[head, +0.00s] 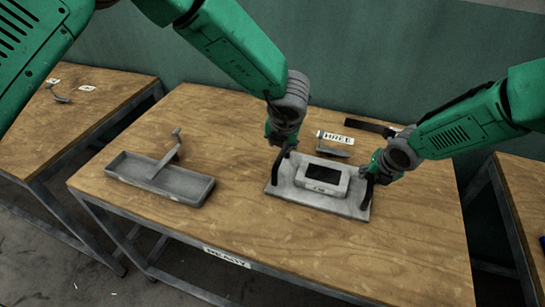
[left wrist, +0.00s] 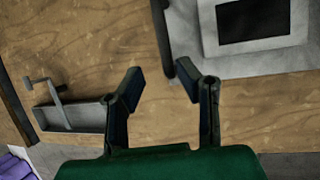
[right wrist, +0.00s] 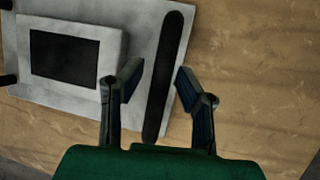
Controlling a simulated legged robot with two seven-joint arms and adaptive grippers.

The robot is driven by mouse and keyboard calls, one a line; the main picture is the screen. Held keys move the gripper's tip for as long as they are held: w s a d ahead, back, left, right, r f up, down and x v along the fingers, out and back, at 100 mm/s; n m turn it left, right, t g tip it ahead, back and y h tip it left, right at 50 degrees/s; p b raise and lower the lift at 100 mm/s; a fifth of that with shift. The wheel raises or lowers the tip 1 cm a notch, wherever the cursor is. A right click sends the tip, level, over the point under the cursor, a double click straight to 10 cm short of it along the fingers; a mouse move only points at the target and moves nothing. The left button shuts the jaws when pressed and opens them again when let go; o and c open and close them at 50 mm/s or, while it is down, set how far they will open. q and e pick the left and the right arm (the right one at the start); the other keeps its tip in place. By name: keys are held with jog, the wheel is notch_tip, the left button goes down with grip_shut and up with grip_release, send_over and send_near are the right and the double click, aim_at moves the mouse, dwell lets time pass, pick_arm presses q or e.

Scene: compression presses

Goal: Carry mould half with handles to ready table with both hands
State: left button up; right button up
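The mould half (head: 322,200) is a pale grey plate with a raised block, a dark rectangular recess and a dark handle at each end. It rests flat on the wooden ready table (head: 230,222). My left gripper (head: 284,150) is at its left handle; in the left wrist view the fingers (left wrist: 162,82) are apart, with that handle (left wrist: 163,40) between or just beyond the tips. My right gripper (head: 372,172) is at the right handle; in the right wrist view its fingers (right wrist: 158,78) are apart on either side of the dark handle bar (right wrist: 167,65). Contact cannot be told.
A grey tray (head: 150,184) with a bracket-like part stands on the table's left side. A label sign (head: 335,138) and a dark bar (head: 369,127) lie behind the mould. Another table (head: 60,125) stands at left, one at right (head: 525,185). The table's front is clear.

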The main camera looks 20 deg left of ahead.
jog(key=shift+r, duration=0.25)
pick_arm(q)
jog(key=shift+v, duration=0.85)
pick_arm(e)
jog(key=v, duration=1.1)
pick_arm(q)
jog(key=shift+d, duration=0.1)
pick_arm(e)
jog(key=shift+s, duration=0.1)
